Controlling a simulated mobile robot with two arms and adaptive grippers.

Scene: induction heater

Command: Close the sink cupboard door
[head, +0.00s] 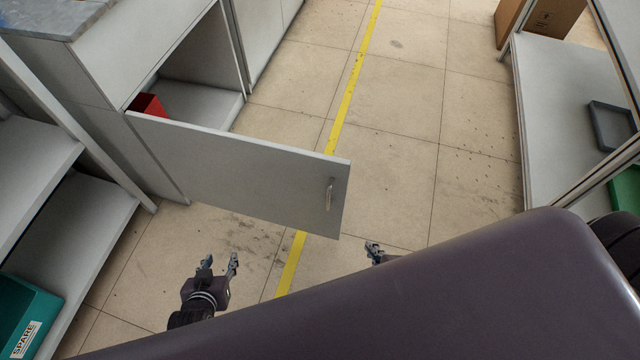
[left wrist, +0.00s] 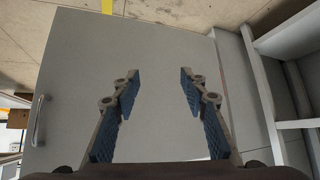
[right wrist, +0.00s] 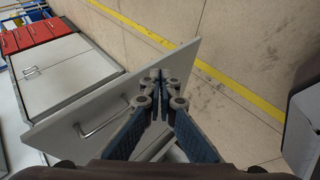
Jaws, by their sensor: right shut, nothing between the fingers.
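The sink cupboard door (head: 240,170) is a light grey panel standing wide open, jutting out from the cupboard across the floor. Its metal handle (head: 329,194) is near its free edge. The door fills much of the left wrist view (left wrist: 150,70) and also shows in the right wrist view (right wrist: 110,112). My left gripper (head: 220,262) is open and empty, in front of the door's near face and apart from it. My right gripper (head: 373,248) is shut and empty, just beyond the free edge, to the right of the handle; most of its arm is hidden.
A red object (head: 148,105) is inside the open cupboard. A shelf unit with a teal bin (head: 25,312) stands at the left. A white shelf (head: 560,100) with a grey tray (head: 611,126) stands at the right. The floor with a yellow line (head: 352,80) between is clear.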

